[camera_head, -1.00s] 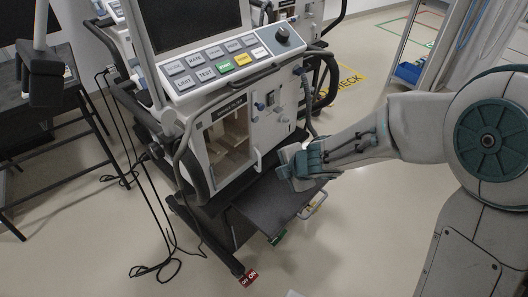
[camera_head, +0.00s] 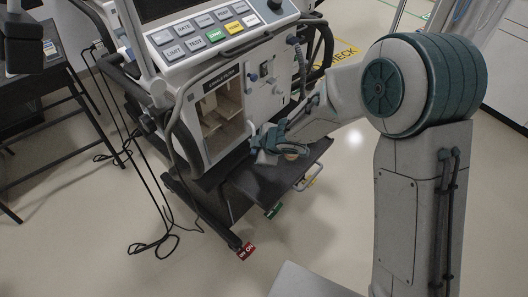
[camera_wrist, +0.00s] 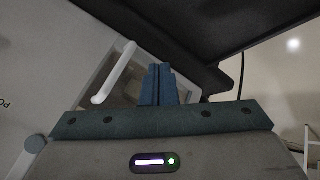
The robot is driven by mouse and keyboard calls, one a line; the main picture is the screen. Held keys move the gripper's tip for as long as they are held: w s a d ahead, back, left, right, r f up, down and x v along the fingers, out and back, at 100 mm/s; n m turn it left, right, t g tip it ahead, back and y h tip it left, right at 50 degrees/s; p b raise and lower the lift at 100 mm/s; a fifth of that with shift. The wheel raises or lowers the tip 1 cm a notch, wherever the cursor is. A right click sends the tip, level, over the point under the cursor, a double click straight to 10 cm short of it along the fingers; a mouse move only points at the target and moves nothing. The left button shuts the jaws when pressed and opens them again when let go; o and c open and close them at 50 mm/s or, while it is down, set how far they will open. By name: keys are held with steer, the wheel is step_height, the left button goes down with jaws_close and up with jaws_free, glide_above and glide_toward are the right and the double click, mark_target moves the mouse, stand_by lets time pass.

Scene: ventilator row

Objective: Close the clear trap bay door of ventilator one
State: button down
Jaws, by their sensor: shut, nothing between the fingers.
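Ventilator one (camera_head: 262,85) stands in the middle of the head view, its trap bay (camera_head: 222,112) showing as a lit recess in the lower front. The clear door is hard to make out there. In the wrist view a white bar handle (camera_wrist: 114,72) sits on a pale framed panel (camera_wrist: 130,88), which looks like the door. My gripper (camera_head: 266,152) is low at the right side of the bay, over the dark shelf. In the wrist view its fingers (camera_wrist: 160,82) are together and empty, just right of the handle, with a small gap in the picture. Contact cannot be told.
A dark shelf (camera_head: 270,183) juts out below the bay. Hoses and cables hang along the ventilator's left side and loop on the floor (camera_head: 130,275). A black table (camera_head: 45,90) stands at left. Floor in front of the ventilator is open.

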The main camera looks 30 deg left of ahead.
steer(key=shift+w+a+r+p, duration=0.15)
steer(key=shift+w+a+p, duration=0.25)
steer(key=shift+w, duration=0.35)
steer(key=shift+w+a+r+p, duration=0.15)
steer(key=shift+w+a+p, duration=0.2)
steer(key=shift+w, duration=0.35)
steer(key=shift+w+r, duration=0.1)
